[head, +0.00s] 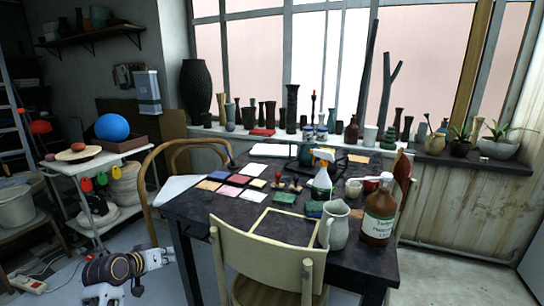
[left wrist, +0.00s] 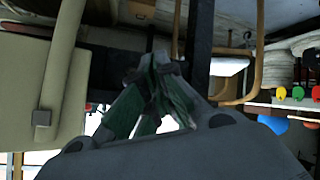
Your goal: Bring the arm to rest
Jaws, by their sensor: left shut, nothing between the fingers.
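My left arm (head: 125,268) is low at the lower left of the head view, beside the table and below its top. In the left wrist view my left gripper (left wrist: 163,68) is shut, its dark green fingers close together with nothing held. It hangs clear of the objects on the table. My right gripper is not in either view.
The dark table (head: 190,211) carries a brown bottle (head: 378,218), a pale pitcher (head: 335,226), a spray bottle (head: 322,180) and coloured tiles. A cream chair (head: 268,262) stands in front, a bentwood chair (head: 147,190) left. A white cart (head: 82,163) is further left; some floor is open.

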